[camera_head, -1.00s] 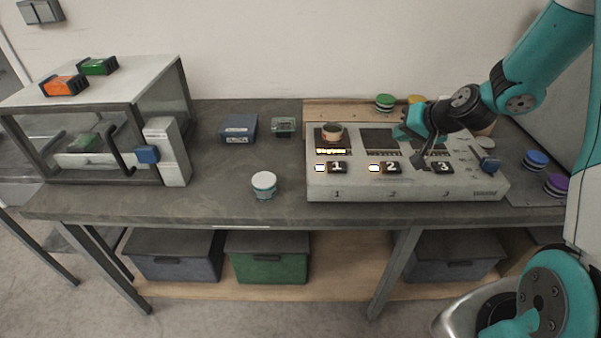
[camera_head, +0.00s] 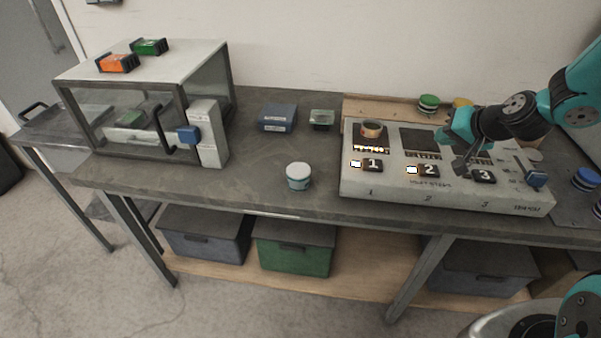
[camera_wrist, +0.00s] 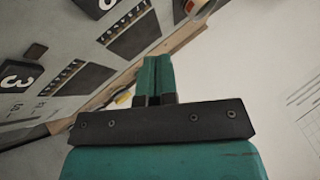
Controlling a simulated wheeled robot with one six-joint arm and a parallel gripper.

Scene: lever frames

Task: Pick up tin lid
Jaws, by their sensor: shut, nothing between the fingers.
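A small round tin (camera_head: 298,177) with a pale top, perhaps its lid, stands upright near the front edge of the bench. A second small tin (camera_head: 371,131) with a brownish top sits on station 1 of the console. I cannot make out a separate loose tin lid. My gripper (camera_head: 443,134) is over the console near stations 2 and 3, well right of the front tin. In the wrist view its teal fingers (camera_wrist: 155,78) are together with nothing between them.
The numbered console (camera_head: 400,190) fills the bench's right part. A glass-fronted cabinet (camera_head: 140,70) with a blue handle stands left. A blue box (camera_head: 279,117) and a small green-based container (camera_head: 321,119) lie behind the front tin. Bench space around that tin is clear.

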